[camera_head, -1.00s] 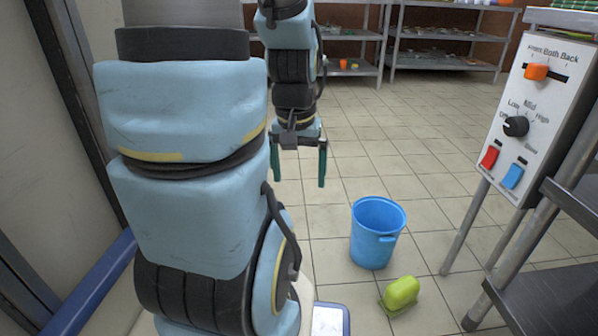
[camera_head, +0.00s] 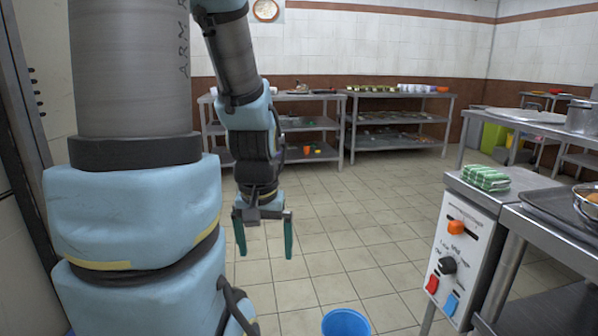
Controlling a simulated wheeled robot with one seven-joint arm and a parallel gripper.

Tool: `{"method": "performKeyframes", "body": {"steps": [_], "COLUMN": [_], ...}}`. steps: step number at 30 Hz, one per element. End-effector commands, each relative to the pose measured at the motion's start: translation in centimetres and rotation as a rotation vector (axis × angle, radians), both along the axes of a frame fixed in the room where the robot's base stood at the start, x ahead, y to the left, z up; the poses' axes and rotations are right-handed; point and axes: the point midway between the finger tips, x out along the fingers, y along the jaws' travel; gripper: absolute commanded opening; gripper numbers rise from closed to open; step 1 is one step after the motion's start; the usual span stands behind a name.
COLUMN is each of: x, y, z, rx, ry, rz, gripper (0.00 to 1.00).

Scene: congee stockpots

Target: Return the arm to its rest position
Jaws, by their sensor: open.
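My arm fills the left of the head view, with its forearm hanging down from above. My gripper (camera_head: 265,240) points down over the tiled floor, left of the middle of the view. Its two green fingers are spread apart with nothing between them. It hangs clear of everything near it, with only open floor seen behind it.
A blue bucket (camera_head: 346,323) shows at the bottom edge. Steel shelves (camera_head: 398,118) line the back wall. The middle floor (camera_head: 350,215) is clear.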

Motion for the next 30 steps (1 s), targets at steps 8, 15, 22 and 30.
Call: {"method": "performKeyframes", "body": {"steps": [8,15,22,30], "x": [0.0,0.0,0.0,0.0], "y": [0.0,0.0,0.0,0.0], "z": [10.5,18.0,22.3,22.0], "rx": [0.0,0.0,0.0,0.0], "ry": [0.0,0.0,0.0,0.0], "rz": [0.0,0.0,0.0,0.0], "gripper": [1.0,1.0,1.0,1.0]}}
